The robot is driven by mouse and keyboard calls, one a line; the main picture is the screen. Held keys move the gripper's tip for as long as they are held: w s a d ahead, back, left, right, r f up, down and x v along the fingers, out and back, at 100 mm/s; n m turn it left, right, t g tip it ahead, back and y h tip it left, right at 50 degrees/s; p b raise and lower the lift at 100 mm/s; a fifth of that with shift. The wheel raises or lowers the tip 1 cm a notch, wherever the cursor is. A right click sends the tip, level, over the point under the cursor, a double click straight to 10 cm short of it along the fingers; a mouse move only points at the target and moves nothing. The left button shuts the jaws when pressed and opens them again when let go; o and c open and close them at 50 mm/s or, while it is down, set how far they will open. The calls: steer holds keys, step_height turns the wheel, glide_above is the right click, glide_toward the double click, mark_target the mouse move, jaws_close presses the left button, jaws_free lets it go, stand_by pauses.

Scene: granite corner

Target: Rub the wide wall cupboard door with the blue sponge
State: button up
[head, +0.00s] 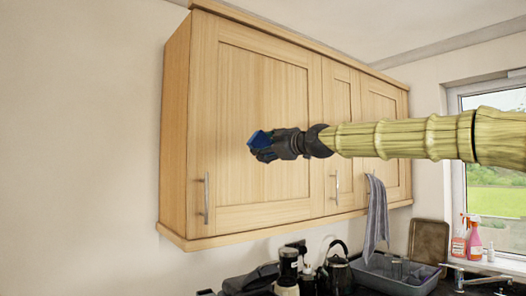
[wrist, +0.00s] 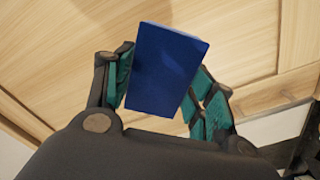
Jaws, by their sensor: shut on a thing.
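The wide wall cupboard door (head: 257,187) is pale wood with a framed panel and a metal bar handle (head: 206,198) at its lower left. It is shut. My gripper (head: 264,148) is in front of the door's panel, about mid-height. It is shut on the blue sponge (head: 257,139). In the wrist view the sponge (wrist: 167,68) is a dark blue block between the two fingers (wrist: 160,98), tilted a little. The door's wood (wrist: 70,45) lies behind it. I cannot tell whether the sponge touches the door.
Narrower cupboard doors (head: 341,105) continue to the right. A grey towel (head: 376,215) hangs there. Below are a kettle (head: 338,268), a grey basin (head: 385,279) and spray bottles (head: 473,237) by the window. The wall (head: 80,150) left of the cupboard is clear.

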stand_by(0.3)
steer(key=b+v, duration=0.1)
steer(key=v, duration=0.2)
stand_by(0.4)
steer(key=shift+f, duration=0.15)
